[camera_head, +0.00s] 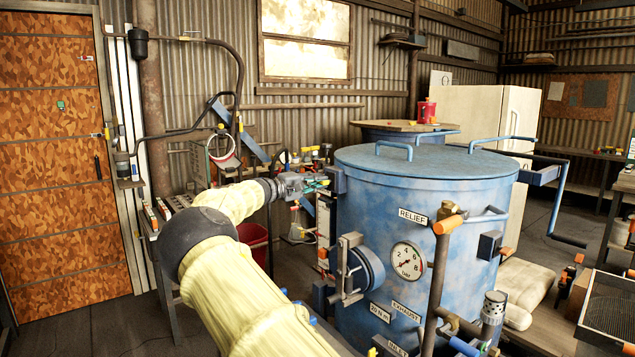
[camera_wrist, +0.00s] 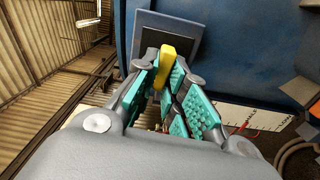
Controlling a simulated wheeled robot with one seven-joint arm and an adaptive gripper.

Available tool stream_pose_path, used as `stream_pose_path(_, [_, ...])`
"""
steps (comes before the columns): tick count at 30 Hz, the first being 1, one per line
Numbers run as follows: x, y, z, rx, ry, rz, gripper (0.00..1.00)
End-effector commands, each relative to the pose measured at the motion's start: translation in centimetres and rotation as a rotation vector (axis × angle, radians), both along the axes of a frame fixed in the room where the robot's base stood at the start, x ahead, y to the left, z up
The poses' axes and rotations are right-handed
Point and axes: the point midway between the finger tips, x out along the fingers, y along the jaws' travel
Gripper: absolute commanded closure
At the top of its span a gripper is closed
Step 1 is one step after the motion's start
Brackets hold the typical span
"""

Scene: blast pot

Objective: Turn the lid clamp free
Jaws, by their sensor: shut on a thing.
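The blue blast pot (camera_head: 385,225) stands upright with its lid (camera_head: 430,163) on top. A dark clamp block (camera_head: 338,180) sits on the pot's left side, just below the lid rim. It also shows in the wrist view as a dark plate on a blue backing (camera_wrist: 186,48). A yellow clamp handle (camera_wrist: 168,58) sticks out from it towards me. My gripper (camera_head: 318,184) is at the clamp, and its teal fingers are shut on the yellow handle in the wrist view (camera_wrist: 172,84). The fingers hide the handle's lower part.
A round side hatch (camera_head: 365,270), a pressure gauge (camera_head: 407,259) and orange-handled pipework (camera_head: 447,224) are on the pot's front. A red bucket (camera_head: 253,243) and a cluttered bench stand behind my arm. A white label board (camera_wrist: 255,117) lies right of my fingers.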

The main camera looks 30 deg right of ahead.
Motion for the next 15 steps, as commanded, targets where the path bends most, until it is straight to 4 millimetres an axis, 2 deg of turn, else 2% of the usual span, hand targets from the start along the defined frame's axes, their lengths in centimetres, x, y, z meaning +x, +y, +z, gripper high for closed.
stream_pose_path(15, [0.16,0.14,0.05,-0.009,0.091,0.005,1.00])
